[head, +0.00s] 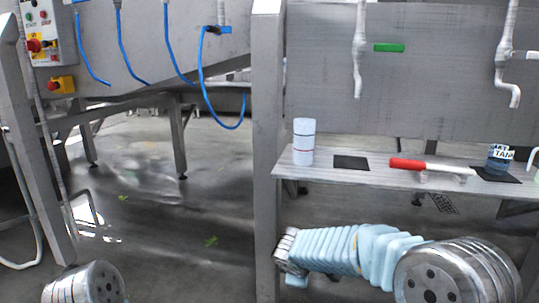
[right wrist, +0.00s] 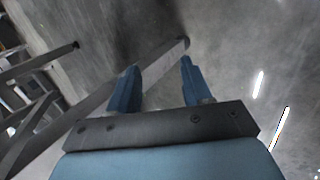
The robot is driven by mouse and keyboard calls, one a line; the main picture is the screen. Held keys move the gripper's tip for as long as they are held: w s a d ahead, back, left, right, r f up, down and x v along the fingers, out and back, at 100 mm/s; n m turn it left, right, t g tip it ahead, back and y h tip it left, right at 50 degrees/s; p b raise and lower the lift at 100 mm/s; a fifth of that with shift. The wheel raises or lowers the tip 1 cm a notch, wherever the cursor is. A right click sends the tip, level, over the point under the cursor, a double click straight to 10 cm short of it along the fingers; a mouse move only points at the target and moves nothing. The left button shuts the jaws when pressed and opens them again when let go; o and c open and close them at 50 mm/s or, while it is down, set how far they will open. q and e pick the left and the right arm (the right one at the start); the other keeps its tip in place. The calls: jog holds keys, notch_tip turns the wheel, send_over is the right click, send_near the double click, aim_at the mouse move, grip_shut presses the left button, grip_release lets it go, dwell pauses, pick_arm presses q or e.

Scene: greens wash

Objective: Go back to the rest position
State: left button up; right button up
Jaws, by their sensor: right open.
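My right arm crosses the lower right of the head view in a light blue sleeve. Its gripper (head: 290,270) is at the sleeve's left end, low in front of the steel post and below the shelf. In the right wrist view the right gripper (right wrist: 160,75) has two blue fingers spread apart with nothing between them. Beyond them are a grey metal beam and the floor. Only a metal joint of my left arm shows, at the bottom left of the head view. The left gripper is out of view.
A steel shelf (head: 340,178) holds a white cylinder (head: 303,142), a dark mat (head: 351,162), a red-handled tool (head: 408,164) and a labelled jar (head: 499,157). A steel post (head: 266,120) stands at its left. Blue hoses (head: 205,85) hang at the left. Open wet floor (head: 170,220) lies left of the post.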

jog(key=s+f+m+g+y, duration=0.25)
jog(key=s+f, duration=0.45)
jog(key=f, duration=0.4)
jog(key=s+f+m+g+y, duration=0.2)
jog(key=s+f+m+g, duration=0.15)
jog(key=s+f, duration=0.65)
jog(key=s+d+f+m+y, duration=0.2)
jog(key=s+f+m, duration=0.7)
jog(key=s+m, duration=0.1)
jog(key=shift+s+d+m+t, duration=0.25)
jog(key=shift+s+m+t, duration=0.15)
jog(key=shift+s, duration=0.25)
jog(key=shift+d, duration=0.1)
jog(key=shift+c, duration=0.6)
